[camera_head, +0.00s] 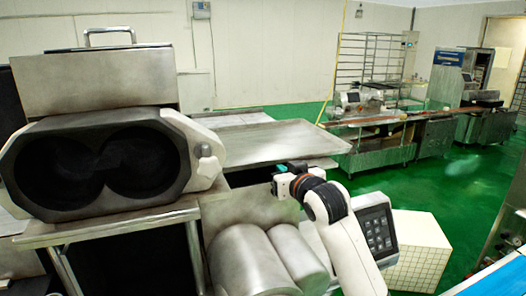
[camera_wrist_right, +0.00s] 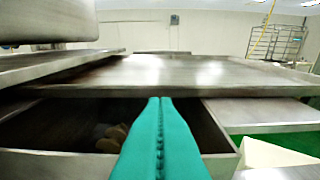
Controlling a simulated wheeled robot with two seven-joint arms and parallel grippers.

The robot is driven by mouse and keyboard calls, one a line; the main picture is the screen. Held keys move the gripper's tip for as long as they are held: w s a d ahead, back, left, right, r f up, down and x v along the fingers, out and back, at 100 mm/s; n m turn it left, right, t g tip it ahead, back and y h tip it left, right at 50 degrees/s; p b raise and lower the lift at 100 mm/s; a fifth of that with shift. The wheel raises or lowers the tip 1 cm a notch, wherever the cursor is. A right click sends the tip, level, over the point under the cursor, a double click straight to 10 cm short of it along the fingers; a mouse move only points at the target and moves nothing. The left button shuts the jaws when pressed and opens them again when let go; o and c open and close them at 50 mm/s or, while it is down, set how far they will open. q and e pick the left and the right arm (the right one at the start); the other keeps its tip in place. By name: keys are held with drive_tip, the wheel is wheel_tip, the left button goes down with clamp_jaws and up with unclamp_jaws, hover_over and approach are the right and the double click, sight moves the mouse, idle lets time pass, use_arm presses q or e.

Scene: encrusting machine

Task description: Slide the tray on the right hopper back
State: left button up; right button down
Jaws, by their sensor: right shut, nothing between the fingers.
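The flat metal tray (camera_head: 270,141) lies over the right hopper (camera_head: 235,211), covering its back part. In the right wrist view the tray (camera_wrist_right: 190,75) spans the picture, and its front edge runs just beyond my fingertips. The hopper's open front part (camera_wrist_right: 60,125) shows dark below it, with some brownish things inside. My right gripper (camera_head: 284,172) is at the tray's front edge, over the hopper's right side. Its green fingers (camera_wrist_right: 160,100) are shut and empty, pointing at the edge. I cannot tell whether they touch it. My left gripper is not in view.
A machine part with two round dark openings (camera_head: 100,165) stands at the left. Metal rollers (camera_head: 260,260) lie below the hopper. A control panel (camera_head: 377,230) and a white tiled box (camera_head: 420,250) stand to the right. Green floor (camera_head: 420,185) is clear beyond.

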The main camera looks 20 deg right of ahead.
idle(0.3)
drive_tip(key=w, duration=0.7)
drive_tip(key=shift+w+d, duration=0.2)
idle(0.4)
drive_tip(key=shift+w, duration=0.1)
drive_tip(key=s, duration=1)
drive_tip(key=shift+a, duration=0.3)
idle(0.4)
